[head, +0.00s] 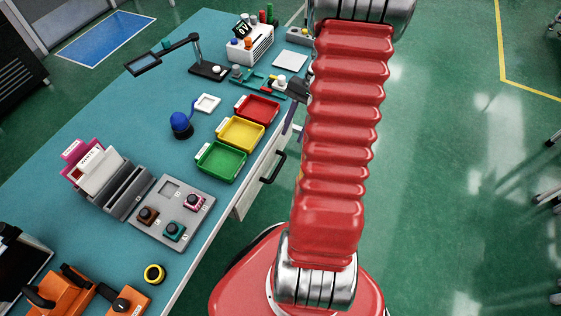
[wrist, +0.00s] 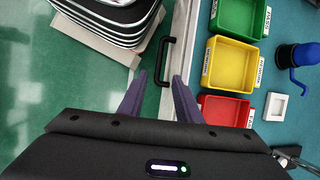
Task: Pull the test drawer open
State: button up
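The drawer's black bar handle (head: 273,167) stands out from the pale drawer front (head: 250,194) under the table's right edge. The drawer front looks close to the table edge, with no open gap that I can make out. In the wrist view the handle (wrist: 167,62) is just ahead of my gripper (wrist: 158,76). Its two purple fingers are spread apart, with the handle's near end between or just beyond their tips. I cannot tell whether they touch it. In the head view my arm hides most of the gripper.
Green, yellow and red trays (head: 241,133) line the table edge above the drawer. A blue-topped device (head: 181,123), a grey fixture plate (head: 172,213) and a lamp-like stand (head: 205,68) are on the teal table (head: 100,230).

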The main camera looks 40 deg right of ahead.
aim_at(278, 167)
jog(key=x, duration=1.3)
jog(key=shift+a+f, duration=0.1)
jog(key=shift+f, duration=0.2)
jog(key=shift+c, duration=0.2)
grip_shut()
